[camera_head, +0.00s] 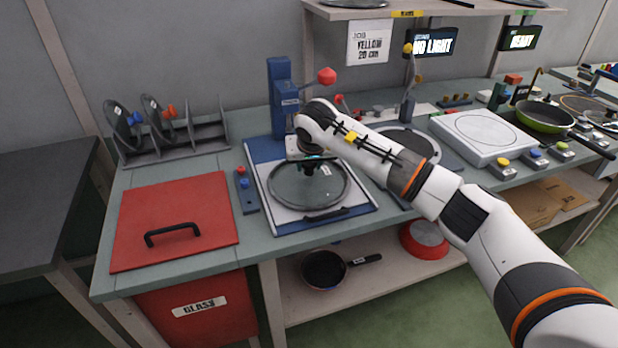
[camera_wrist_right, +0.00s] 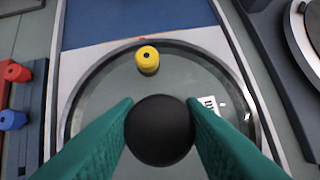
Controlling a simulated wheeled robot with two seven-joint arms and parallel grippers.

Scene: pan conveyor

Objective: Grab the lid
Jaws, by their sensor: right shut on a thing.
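A round glass lid (camera_head: 291,196) with a dark rim lies on the white and blue press plate (camera_head: 360,203). In the right wrist view the glass lid (camera_wrist_right: 192,78) fills the middle, with a white label and a yellow knob-like piece (camera_wrist_right: 147,60) near its far side. My right gripper (camera_head: 308,168) reaches down over the lid. In the wrist view its green fingers (camera_wrist_right: 160,130) are shut on the round black knob (camera_wrist_right: 159,131) of the lid. The fingertips are partly hidden by my arm in the head view. My left gripper is not in view.
A red bin cover (camera_head: 180,205) with a black handle lies left of the plate. A rack (camera_head: 180,140) holds other lids behind it. A blue post (camera_head: 281,90) with a red knob stands behind the plate. A white scale (camera_head: 480,132) and a green pan (camera_head: 545,117) are to the right.

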